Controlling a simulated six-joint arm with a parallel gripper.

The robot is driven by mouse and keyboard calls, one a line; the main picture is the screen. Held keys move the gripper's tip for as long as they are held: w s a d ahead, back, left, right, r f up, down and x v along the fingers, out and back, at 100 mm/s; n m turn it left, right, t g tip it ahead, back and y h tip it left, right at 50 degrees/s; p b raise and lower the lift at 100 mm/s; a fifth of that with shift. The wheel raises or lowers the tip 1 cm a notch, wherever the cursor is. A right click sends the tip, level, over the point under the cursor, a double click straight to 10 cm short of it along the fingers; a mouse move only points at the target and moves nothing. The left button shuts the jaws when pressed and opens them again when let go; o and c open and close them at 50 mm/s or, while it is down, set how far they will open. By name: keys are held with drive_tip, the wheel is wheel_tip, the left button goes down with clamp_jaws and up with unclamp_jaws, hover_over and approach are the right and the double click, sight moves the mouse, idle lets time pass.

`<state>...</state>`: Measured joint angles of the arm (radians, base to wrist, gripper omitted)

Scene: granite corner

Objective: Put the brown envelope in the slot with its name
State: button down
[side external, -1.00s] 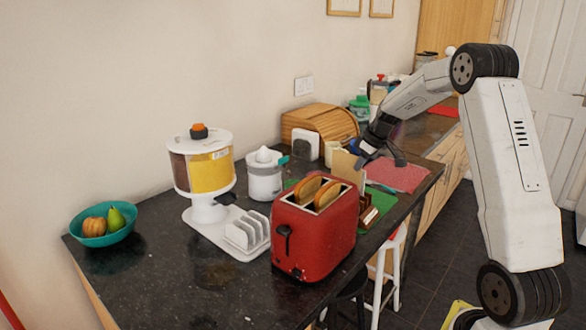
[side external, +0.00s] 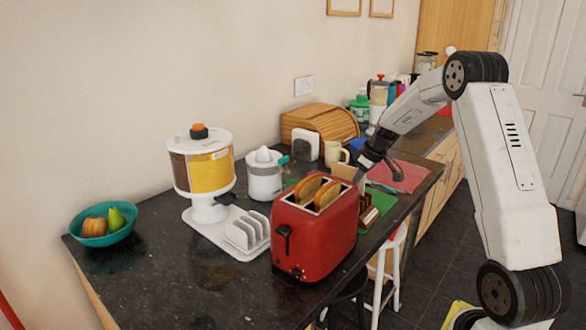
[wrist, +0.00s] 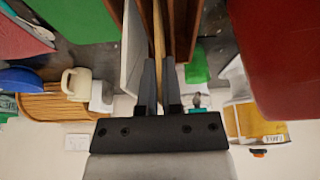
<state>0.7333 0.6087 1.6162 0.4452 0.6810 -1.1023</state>
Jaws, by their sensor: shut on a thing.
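The brown envelope (side external: 344,172) shows only as a small tan piece behind the red toaster in the side view. In the wrist view the envelope (wrist: 158,38) is a thin tan strip seen edge-on. My gripper (wrist: 159,66) is shut on it. In the side view my gripper (side external: 370,168) is over the far side of the toaster. A wooden rack (side external: 370,216) stands partly hidden behind the toaster. In the wrist view brown rack walls (wrist: 187,32) rise on both sides of the envelope. Any slot names are not readable. Whether the envelope touches the rack is unclear.
The red toaster (side external: 312,232) with bread in it stands close to the rack. A cream mug (side external: 334,152), a wooden bread bin (side external: 325,122) and a white juicer (side external: 264,178) are behind. A red cloth (side external: 400,176) lies beyond a green mat (side external: 388,218).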

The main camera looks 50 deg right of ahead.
idle(0.4)
drive_tip(key=c, duration=0.7)
unclamp_jaws()
drive_tip(key=shift+r, duration=4)
